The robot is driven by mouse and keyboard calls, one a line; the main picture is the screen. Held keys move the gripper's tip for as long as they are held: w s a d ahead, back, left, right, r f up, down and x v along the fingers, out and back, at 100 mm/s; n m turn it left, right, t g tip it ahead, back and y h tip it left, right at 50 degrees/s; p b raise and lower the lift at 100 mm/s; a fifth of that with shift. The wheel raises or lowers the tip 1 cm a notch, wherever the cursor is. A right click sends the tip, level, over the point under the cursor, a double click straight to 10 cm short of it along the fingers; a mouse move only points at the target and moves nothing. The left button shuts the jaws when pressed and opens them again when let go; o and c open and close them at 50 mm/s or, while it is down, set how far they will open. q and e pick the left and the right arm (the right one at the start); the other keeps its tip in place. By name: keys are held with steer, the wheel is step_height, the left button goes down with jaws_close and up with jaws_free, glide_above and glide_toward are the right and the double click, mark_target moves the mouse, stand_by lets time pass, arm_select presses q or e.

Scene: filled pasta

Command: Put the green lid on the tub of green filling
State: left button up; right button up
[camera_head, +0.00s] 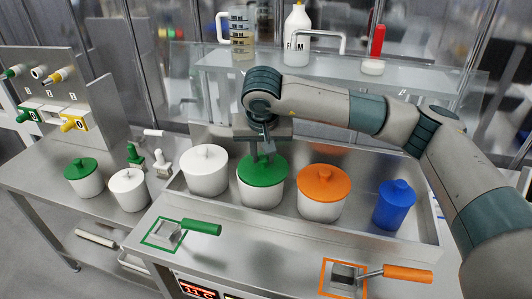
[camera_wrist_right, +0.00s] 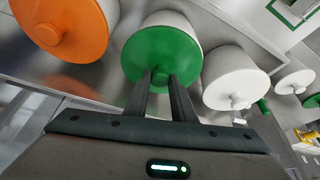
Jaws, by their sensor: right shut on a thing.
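A white tub (camera_head: 262,193) stands in the steel tray with the green lid (camera_head: 264,168) on its top. My right gripper (camera_head: 264,157) comes down over the lid and is shut on its knob. The lid looks level and covers the tub's mouth, so the filling is hidden. I cannot tell whether the lid rests fully on the rim. My left gripper is out of view.
A white-lidded tub (camera_head: 204,172) and an orange-lidded tub (camera_head: 321,193) stand close on either side. A blue container (camera_head: 394,205) is further right. Smaller tubs with a green lid (camera_head: 82,168) and a white lid (camera_head: 127,181) stand on the left counter. Green (camera_head: 201,227) and orange (camera_head: 407,273) handled tools lie in front.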

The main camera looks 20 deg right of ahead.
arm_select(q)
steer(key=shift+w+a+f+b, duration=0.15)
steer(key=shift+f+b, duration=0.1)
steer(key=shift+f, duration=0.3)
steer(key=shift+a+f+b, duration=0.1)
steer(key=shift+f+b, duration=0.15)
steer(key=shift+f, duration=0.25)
arm_select(e)
steer(key=shift+f, duration=0.7)
steer(key=o, duration=1.6)
steer(key=shift+c, duration=0.2)
steer(key=shift+r, duration=0.1)
arm_select(q)
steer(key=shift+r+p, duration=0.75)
steer(key=shift+p, duration=0.1)
arm_select(e)
steer(key=shift+w+a+r, duration=0.1)
steer(key=shift+a+r, duration=0.1)
steer(key=shift+r, duration=0.95)
steer(key=shift+s+a+r, duration=0.1)
steer(key=shift+a+r, duration=0.05)
steer(key=shift+r, duration=0.95)
steer(key=shift+w+a+r, duration=0.1)
steer(key=shift+a+r, duration=0.1)
steer(key=shift+r, duration=0.95)
steer(key=shift+c, duration=0.3)
